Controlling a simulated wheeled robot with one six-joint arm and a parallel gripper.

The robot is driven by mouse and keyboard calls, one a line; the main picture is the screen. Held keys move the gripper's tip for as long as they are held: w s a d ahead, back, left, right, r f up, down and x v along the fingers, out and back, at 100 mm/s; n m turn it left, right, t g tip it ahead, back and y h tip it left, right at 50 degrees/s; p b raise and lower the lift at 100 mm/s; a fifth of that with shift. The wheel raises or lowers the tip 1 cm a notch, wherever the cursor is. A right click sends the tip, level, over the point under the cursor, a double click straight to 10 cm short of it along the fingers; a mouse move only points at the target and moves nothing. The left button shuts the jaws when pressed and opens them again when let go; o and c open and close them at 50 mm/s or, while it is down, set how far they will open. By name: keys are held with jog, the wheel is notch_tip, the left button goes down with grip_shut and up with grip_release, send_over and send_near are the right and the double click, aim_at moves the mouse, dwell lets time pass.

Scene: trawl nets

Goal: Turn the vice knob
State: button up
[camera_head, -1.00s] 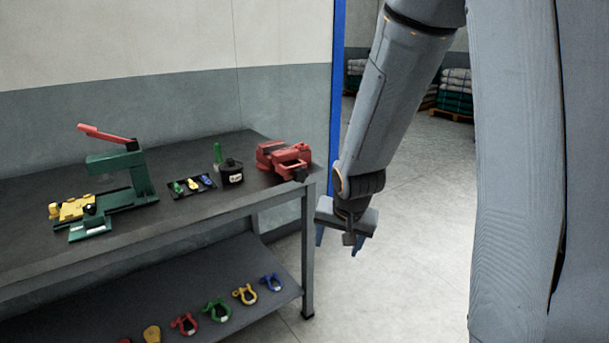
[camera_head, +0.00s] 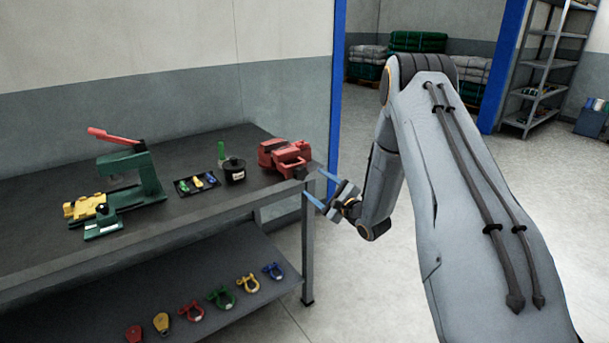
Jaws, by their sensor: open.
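The red vice (camera_head: 283,157) sits on the right end of the dark workbench top (camera_head: 222,196). Its dark knob (camera_head: 300,173) is at the front right of the vice, near the bench corner. My gripper (camera_head: 318,187) is just right of the bench corner, with its blue fingers apart and pointing left toward the vice. It is open and empty. A small gap shows between the fingers and the knob. The exact depth between them is hard to tell.
On the bench stand a green press with a red lever (camera_head: 130,175), a small tray of coloured pieces (camera_head: 197,184) and a black container (camera_head: 234,170). Several shackles (camera_head: 222,297) lie on the lower shelf. Open floor (camera_head: 380,285) is to the right.

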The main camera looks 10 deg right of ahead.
aim_at(302, 174)
jog(key=p+x, duration=0.1)
jog(key=x, duration=0.6)
jog(key=shift+w+a+p, duration=0.2)
jog(key=shift+w+p, duration=0.1)
jog(key=shift+p, duration=0.1)
jog(key=c, duration=1)
